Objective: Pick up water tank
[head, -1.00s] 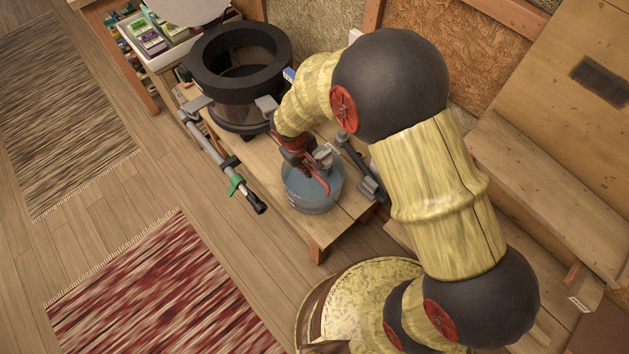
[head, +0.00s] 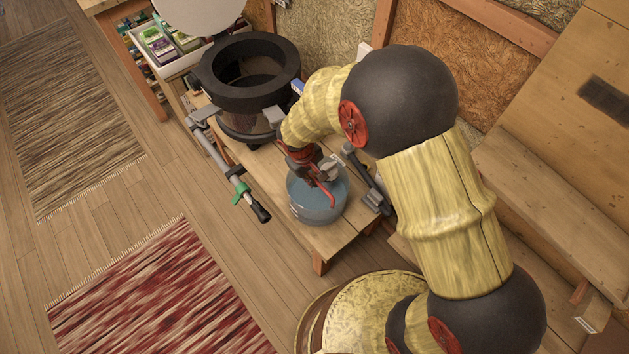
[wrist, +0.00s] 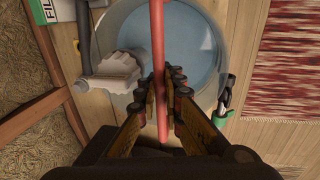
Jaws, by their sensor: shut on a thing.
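The water tank (head: 314,208) is a round, clear bluish container with a red handle across its top. It is at the front end of the low wooden bench, and whether it touches the bench top is hard to tell. In the wrist view the tank (wrist: 195,40) fills the upper middle, with its red handle (wrist: 158,50) running down between the fingers. My gripper (head: 318,176) is above the tank, and in the wrist view its fingers (wrist: 162,100) are shut on the red handle. The arm hides part of the tank's back side.
A dark round vessel (head: 250,70) stands on the bench (head: 335,240) behind the tank. A grey clamp with a green part (head: 230,170) lies along the left edge. Another dark clamp (head: 368,185) is close to the tank's right. Open floor (head: 180,190) and rugs lie left.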

